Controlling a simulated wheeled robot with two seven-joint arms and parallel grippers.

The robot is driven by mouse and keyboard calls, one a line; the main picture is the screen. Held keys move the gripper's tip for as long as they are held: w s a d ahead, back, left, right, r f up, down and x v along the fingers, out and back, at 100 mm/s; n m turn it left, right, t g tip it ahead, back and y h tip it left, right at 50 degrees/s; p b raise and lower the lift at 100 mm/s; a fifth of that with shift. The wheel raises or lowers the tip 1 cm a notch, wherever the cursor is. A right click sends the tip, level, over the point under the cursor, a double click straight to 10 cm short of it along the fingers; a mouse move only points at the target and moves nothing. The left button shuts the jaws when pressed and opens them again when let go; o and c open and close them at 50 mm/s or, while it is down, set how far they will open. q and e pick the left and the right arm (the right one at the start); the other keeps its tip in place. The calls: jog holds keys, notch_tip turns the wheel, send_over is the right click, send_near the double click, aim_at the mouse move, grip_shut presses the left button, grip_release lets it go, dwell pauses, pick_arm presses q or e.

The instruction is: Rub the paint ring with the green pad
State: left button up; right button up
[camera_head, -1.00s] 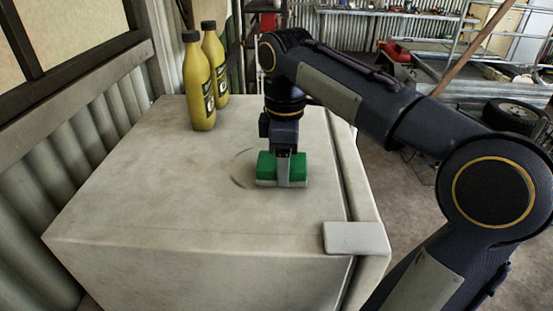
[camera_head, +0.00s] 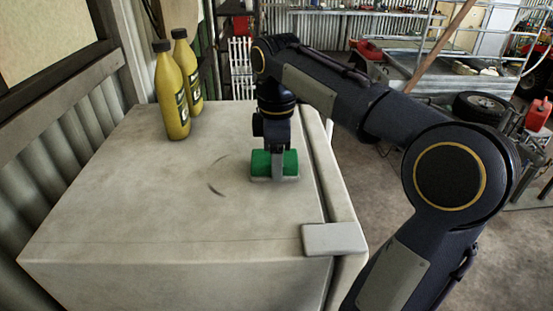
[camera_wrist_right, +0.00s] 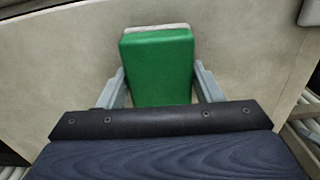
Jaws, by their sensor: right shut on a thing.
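The green pad (camera_head: 262,161), with a pale underside, is between the fingers of my right gripper (camera_head: 277,172), which is shut on it. It also shows in the right wrist view (camera_wrist_right: 158,68) between both fingers. The pad is at or just above the top of the pale cabinet (camera_head: 120,200); I cannot tell whether it touches. The paint ring (camera_head: 216,190) shows as faint dark arcs on the cabinet top, just left of the pad with a small gap. Any part behind the pad and gripper is hidden. My left gripper is not in view.
Two yellow bottles with black caps, the near one (camera_head: 171,98) and the far one (camera_head: 187,75), stand at the back left of the cabinet top. A pale tab (camera_head: 334,238) sits at its front right corner. The left and front of the top are clear.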

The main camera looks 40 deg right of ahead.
aim_at(259, 157)
jog(key=shift+w+a+r, duration=0.1)
jog(key=shift+w+a, duration=1)
jog(key=shift+a, duration=0.3)
jog(key=shift+w+a+f, duration=0.1)
jog(key=shift+w+a, duration=0.9)
jog(key=shift+a, duration=0.35)
jog(key=shift+w+a+f, duration=0.1)
jog(key=shift+w+a, duration=0.95)
jog(key=shift+a, duration=0.35)
jog(key=shift+w+a, duration=1)
jog(key=shift+a, duration=0.35)
jog(key=shift+w+d, duration=0.85)
jog(key=shift+w, duration=0.25)
jog(key=shift+s+d+r, duration=0.1)
jog(key=shift+s+d, duration=0.4)
jog(key=shift+d, duration=0.2)
jog(key=shift+s+d+r, duration=0.1)
jog(key=shift+s+d, duration=0.35)
jog(key=shift+d, duration=0.25)
jog(key=shift+s+d+f, duration=0.2)
jog(key=shift+s+d, duration=0.9)
jog(key=shift+d, duration=0.3)
jog(key=shift+s+d+r, duration=0.1)
jog(key=shift+s+d, duration=0.95)
jog(key=shift+d, duration=0.35)
jog(key=shift+s+d+r, duration=0.1)
jog(key=shift+s+d, duration=0.95)
jog(key=shift+d, duration=0.3)
jog(key=shift+r, duration=3)
